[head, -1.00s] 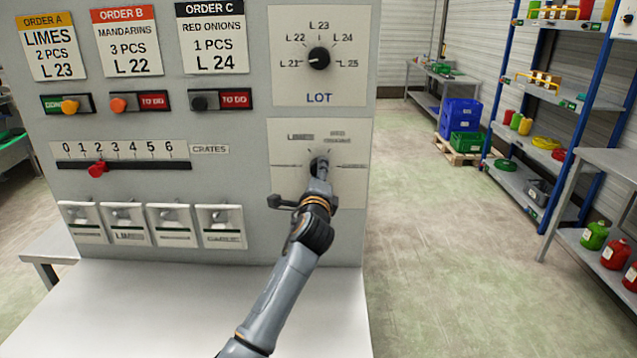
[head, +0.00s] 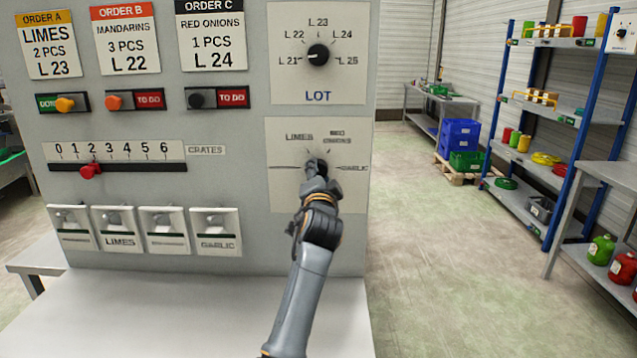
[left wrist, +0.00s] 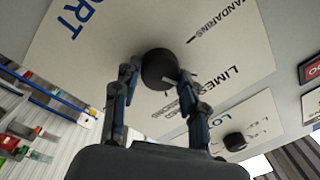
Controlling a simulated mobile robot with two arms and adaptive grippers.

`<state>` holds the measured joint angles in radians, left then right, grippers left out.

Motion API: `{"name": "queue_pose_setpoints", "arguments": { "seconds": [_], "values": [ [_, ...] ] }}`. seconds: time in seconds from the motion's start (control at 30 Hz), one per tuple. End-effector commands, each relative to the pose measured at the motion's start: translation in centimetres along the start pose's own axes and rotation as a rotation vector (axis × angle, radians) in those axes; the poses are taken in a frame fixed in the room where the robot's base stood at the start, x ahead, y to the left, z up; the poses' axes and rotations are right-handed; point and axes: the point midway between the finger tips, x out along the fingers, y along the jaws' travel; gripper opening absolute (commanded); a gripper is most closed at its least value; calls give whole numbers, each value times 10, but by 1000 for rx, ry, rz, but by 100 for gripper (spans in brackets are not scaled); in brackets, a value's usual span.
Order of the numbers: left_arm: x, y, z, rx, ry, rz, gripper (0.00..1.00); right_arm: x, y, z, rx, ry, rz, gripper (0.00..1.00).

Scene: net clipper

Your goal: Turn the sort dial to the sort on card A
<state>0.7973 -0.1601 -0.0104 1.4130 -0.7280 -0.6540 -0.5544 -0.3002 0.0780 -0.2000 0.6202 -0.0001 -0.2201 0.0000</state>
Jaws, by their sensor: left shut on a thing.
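Card A (head: 47,45) at the upper left of the panel reads ORDER A, LIMES, 2 PCS, L 23. The sort dial is a round black knob, seen in the left wrist view (left wrist: 158,66), on a pale plate (head: 283,193) at the panel's lower right. Labels LIMES, RED ONIONS and GARLIC show around it; MANDARINS shows in the left wrist view. My left gripper (head: 317,173) is shut on the dial, one finger on each side. It hides most of the dial in the head view. The knob's white mark points roughly toward LIMES in the left wrist view.
The LOT dial (head: 318,54) sits above. Left of the plate are the CRATES slider with a red knob (head: 90,172) near 2, several order switches (head: 135,100) and several white flip switches (head: 217,225). Shelves (head: 550,110) stand at the right beyond open floor.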

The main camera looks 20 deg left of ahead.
Motion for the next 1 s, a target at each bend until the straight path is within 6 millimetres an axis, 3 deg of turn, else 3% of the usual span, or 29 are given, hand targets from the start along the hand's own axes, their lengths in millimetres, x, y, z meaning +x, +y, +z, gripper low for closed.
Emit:
{"name": "queue_pose_setpoints", "arguments": {
  "seconds": [0.33,0.9,0.93,1.0],
  "values": [
    [0,3,1,-147,-14,2,11,11,1,1,0,0,1,0],
    [0,2,1,-172,-17,2,11,12,2,2,-1,0,3,0],
    [0,2,1,-172,-17,2,48,12,2,1,-1,0,3,0],
    [0,2,1,-172,-16,2,63,12,2,2,-1,0,3,0]
  ]
}}
